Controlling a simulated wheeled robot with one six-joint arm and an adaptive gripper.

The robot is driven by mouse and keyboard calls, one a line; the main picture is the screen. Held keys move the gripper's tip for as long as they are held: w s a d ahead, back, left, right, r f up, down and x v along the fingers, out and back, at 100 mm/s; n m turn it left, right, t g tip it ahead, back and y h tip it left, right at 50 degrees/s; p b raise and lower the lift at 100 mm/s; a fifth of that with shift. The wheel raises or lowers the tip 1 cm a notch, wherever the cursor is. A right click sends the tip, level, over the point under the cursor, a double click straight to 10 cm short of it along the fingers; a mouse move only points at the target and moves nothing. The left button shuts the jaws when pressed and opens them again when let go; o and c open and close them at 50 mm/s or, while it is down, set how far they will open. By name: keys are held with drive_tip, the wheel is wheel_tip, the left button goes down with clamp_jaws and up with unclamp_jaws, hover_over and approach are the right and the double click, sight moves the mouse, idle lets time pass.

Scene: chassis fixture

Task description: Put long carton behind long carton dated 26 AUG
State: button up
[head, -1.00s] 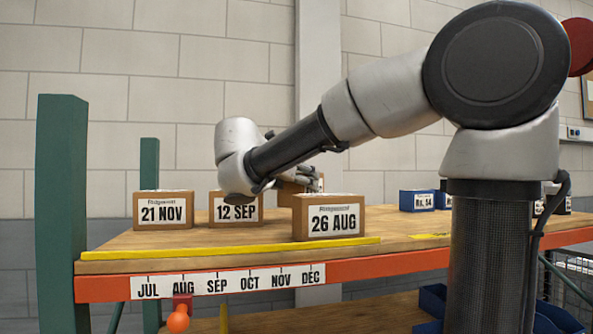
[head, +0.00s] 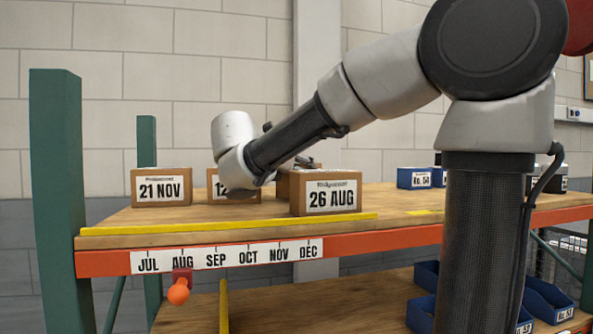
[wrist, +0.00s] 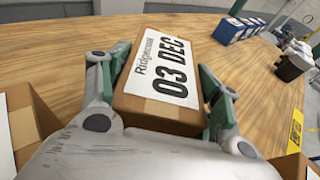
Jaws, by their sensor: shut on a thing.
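The long carton dated 26 AUG (head: 333,193) stands near the shelf's front, label facing me. My gripper (wrist: 160,75) is shut on a carton labelled 03 DEC (wrist: 160,108), with a finger on each side of it. In the head view, a small part of the held carton (head: 283,184) shows behind and left of the 26 AUG carton, which hides most of it. My gripper (head: 306,163) is partly hidden there too. Whether the held carton touches the shelf, I cannot tell.
Cartons dated 21 NOV (head: 161,188) and 12 SEP (head: 222,194) stand to the left; my wrist partly covers the latter. Small blue boxes (head: 414,178) stand to the right. A yellow strip (head: 230,224) runs along the front edge. Bare wood lies beyond the held carton in the wrist view.

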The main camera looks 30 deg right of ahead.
drive_tip(key=shift+f, duration=0.4)
drive_tip(key=o, duration=1.5)
drive_tip(key=shift+f, duration=0.1)
